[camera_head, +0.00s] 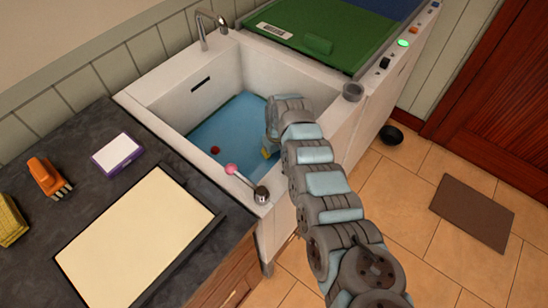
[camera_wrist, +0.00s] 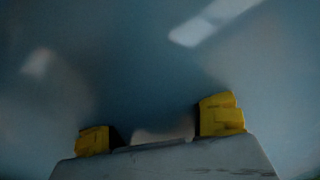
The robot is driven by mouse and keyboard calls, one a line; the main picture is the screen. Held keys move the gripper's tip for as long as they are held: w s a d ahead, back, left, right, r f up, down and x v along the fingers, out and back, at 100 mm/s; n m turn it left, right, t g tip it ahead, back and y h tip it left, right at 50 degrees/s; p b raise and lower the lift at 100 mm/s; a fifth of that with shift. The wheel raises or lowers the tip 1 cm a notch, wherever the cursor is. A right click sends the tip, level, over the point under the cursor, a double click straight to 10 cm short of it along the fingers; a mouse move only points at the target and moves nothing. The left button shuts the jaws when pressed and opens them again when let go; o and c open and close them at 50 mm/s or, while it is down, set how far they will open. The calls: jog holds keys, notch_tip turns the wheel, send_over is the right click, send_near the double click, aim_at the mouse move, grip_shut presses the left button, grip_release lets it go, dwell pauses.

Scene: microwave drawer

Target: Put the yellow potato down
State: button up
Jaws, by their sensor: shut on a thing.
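My gripper (camera_head: 268,150) reaches down into the white sink, over its blue bottom. In the wrist view my gripper (camera_wrist: 160,128) shows its two yellow fingertips apart at the lower edge, with a small pale patch between them. I take this patch to be part of the yellow potato, held between the fingers; its shape and colour are not clear. In the head view my arm and gripper hide the potato. I cannot tell how far it is above the sink bottom.
The white sink (camera_head: 172,103) has high walls and a faucet (camera_head: 203,35) at its back. A small red ball (camera_head: 215,150) lies inside. A cream board (camera_head: 135,240) lies on the dark counter at left.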

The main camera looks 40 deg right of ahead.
aim_at(277, 154)
jog(key=o, duration=1.3)
jog(key=shift+c, duration=0.2)
notch_tip(277, 154, up, 13)
jog(key=d+p, duration=0.1)
jog(key=p, duration=0.3)
jog(key=shift+s, duration=0.15)
jog(key=shift+d, duration=0.15)
